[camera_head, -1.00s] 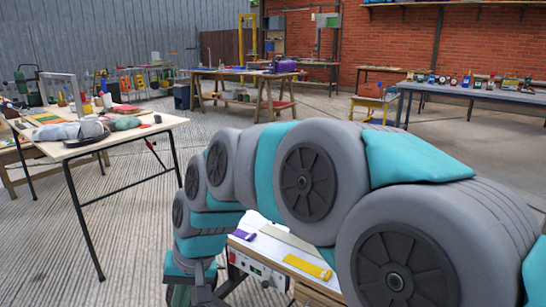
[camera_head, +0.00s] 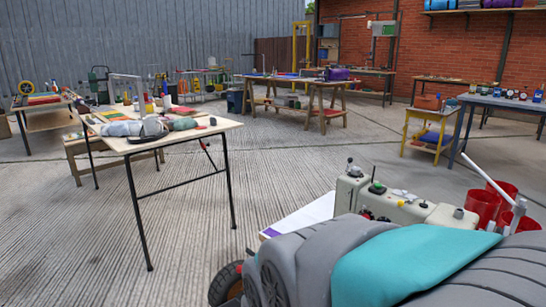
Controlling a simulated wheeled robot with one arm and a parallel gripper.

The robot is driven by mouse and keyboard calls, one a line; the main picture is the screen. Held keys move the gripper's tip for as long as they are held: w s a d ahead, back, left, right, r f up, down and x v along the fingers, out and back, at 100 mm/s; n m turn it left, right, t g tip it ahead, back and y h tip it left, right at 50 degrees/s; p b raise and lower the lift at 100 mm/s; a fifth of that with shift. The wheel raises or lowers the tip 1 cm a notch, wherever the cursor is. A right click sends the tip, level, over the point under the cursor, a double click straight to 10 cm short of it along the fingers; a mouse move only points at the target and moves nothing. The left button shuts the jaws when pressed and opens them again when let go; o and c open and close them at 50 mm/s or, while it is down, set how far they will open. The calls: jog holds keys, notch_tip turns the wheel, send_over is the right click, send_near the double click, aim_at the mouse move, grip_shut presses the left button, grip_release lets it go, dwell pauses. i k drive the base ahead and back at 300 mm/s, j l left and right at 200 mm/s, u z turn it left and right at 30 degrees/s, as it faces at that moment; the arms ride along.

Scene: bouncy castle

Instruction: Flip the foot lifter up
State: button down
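My gripper is not in view.
A white work surface (camera_head: 303,215) shows left of the machine, and red cups (camera_head: 484,207) stand to its right. A cluttered table (camera_head: 216,129) with thin black legs is on the left. Open concrete floor lies between. Workbenches line the back.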

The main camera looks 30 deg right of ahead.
aim_at(350, 159)
jog(key=z, duration=0.4)
jog(key=i+j+z, duration=0.1)
jog(key=z, duration=0.3)
jog(key=j+z, duration=0.1)
jog(key=z, duration=0.3)
jog(key=i+j+z, duration=0.1)
jog(key=z, duration=0.3)
jog(key=i+j+z, duration=0.15)
jog(key=j+z, duration=0.25)
jog(key=j, duration=0.7)
jog(key=j+z, duration=0.4)
jog(key=j, duration=0.7)
